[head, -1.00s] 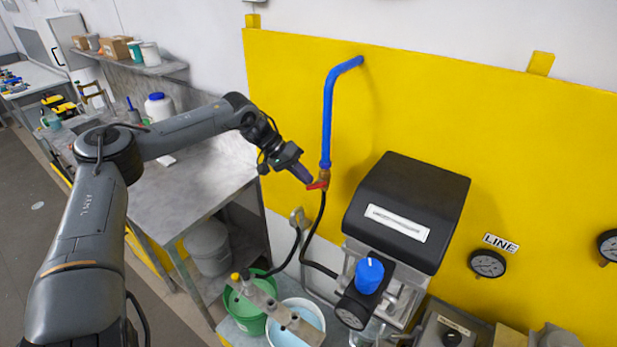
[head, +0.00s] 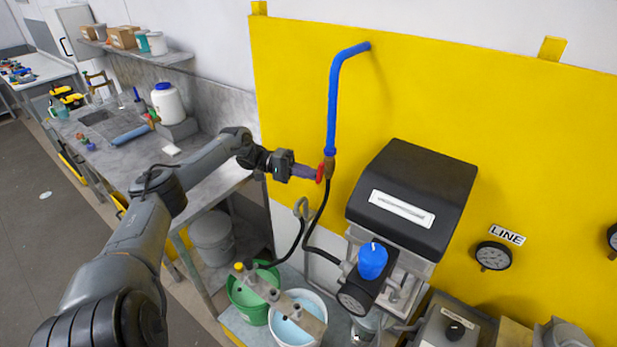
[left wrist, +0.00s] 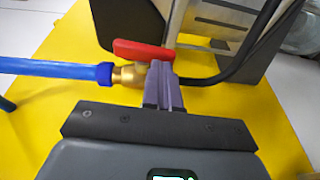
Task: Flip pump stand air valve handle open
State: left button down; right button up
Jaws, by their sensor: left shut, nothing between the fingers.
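The red valve handle (head: 320,173) sits on a brass valve (head: 329,168) at the lower end of the blue air pipe (head: 333,110), in front of the yellow panel. In the left wrist view the red handle (left wrist: 143,50) lies roughly in line with the blue pipe (left wrist: 50,68), beside the brass fitting (left wrist: 128,75). My left gripper (head: 314,173) is shut and empty, with its purple fingertips (left wrist: 161,70) right at the handle. I cannot tell whether they touch it. My right gripper is not in view.
The pump stand with its black cover (head: 412,205) and blue knob (head: 372,262) stands right of the valve. A black hose (head: 318,225) hangs below it. A green bucket (head: 250,298) and a white bucket (head: 292,332) stand lower down. A steel table (head: 215,180) is at left.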

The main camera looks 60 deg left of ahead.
pick_arm(q)
jog(key=shift+d+f+t+h+b, duration=0.1)
jog(key=shift+f+t+h+b, duration=0.15)
jog(key=shift+t+h+b, duration=0.2)
dwell(0.5)
jog(key=b+v, duration=1)
jog(key=v, duration=0.3)
jog(key=shift+a+r, duration=0.35)
jog(key=shift+a, duration=0.35)
jog(key=shift+w, duration=0.1)
